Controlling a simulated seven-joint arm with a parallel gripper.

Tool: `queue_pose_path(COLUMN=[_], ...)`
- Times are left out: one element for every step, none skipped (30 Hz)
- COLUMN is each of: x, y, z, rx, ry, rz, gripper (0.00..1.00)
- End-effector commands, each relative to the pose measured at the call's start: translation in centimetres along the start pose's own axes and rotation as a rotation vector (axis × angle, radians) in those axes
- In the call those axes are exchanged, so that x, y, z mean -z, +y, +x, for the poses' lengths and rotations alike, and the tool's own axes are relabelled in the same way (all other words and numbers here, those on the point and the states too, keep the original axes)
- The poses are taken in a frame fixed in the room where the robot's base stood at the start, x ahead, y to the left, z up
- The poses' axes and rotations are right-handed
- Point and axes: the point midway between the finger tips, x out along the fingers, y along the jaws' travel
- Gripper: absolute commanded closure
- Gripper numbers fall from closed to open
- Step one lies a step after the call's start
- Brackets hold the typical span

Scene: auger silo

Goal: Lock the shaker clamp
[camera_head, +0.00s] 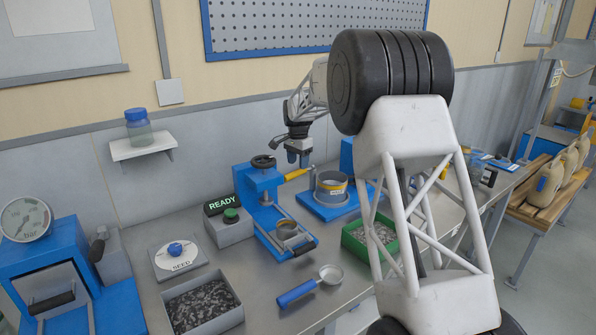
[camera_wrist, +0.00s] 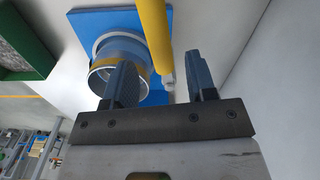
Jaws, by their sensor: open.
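In the wrist view the blue base (camera_wrist: 92,20) and the sieve (camera_wrist: 104,76) show at upper left, partly behind one finger. The yellow clamp lever (camera_head: 297,174) sticks out on the sieve's left; in the wrist view the lever (camera_wrist: 155,32) runs down to a pale end between the two fingers. My gripper (camera_head: 298,161) is open and empty, just above the lever in the head view. I cannot tell whether a finger touches the lever.
A blue press (camera_head: 264,182) and a control box with a lit READY sign (camera_head: 221,205) stand to the left of the shaker. A green tray (camera_head: 350,240) lies in front. A blue-handled scoop (camera_head: 298,292) lies on the bench. The wall is close behind.

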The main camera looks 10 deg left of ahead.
Motion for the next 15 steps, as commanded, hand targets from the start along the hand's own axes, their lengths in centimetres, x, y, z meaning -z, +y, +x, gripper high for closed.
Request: queue_pose_path(x=[0.0, 0.0, 0.0, 0.0, 0.0, 0.0, 0.0, 0.0, 0.0, 0.0, 0.0, 0.0, 0.0, 0.0, 0.0], y=[0.0, 0.0, 0.0, 0.0, 0.0, 0.0, 0.0, 0.0, 0.0, 0.0, 0.0, 0.0, 0.0, 0.0, 0.0], z=[0.7, 1.0, 1.5, 1.8, 2.1, 2.5, 2.8, 3.0, 3.2, 3.4, 3.5, 3.7, 3.7, 3.8, 3.8], rx=[-0.001, -0.001, -0.001, -0.001, -0.001, -0.001, -0.001, -0.001, -0.001, 0.000, 0.000, 0.000, 0.000, 0.000, 0.000], ry=[-0.001, -0.001, -0.001, 0.000, 0.000, 0.000, -0.001, -0.001, 0.000, 0.000, 0.000, 0.000, 0.000, 0.000, 0.000], rz=[0.000, 0.000, 0.000, 0.000, 0.000, 0.000, 0.000, 0.000, 0.000, 0.000, 0.000, 0.000, 0.000, 0.000, 0.000], gripper=[0.48, 0.48, 0.48, 0.48, 0.48, 0.48, 0.48, 0.48, 0.48, 0.48, 0.48, 0.48, 0.48, 0.48, 0.48])
